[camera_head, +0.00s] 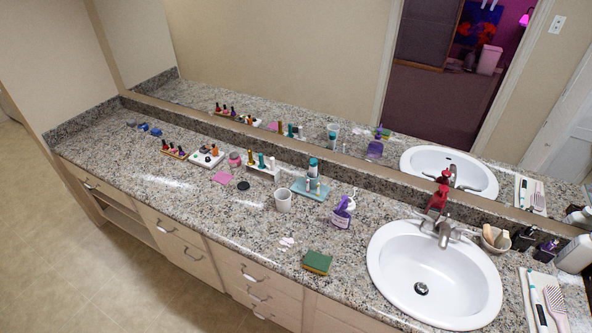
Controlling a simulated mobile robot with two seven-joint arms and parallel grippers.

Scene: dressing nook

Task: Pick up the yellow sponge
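The sponge (317,262) lies flat on the granite counter (210,208), close to the front edge and just left of the sink. Its top is green and its visible side is yellowish. Nothing covers it. Neither of my grippers shows in the head view.
The white sink (400,270) with its tap (444,232) is right of the sponge. Small pale pieces (287,242) lie just left of it. Behind stand a purple bottle (341,212), a white cup (283,201) and a teal tray (305,190). A brush (555,300) lies far right.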

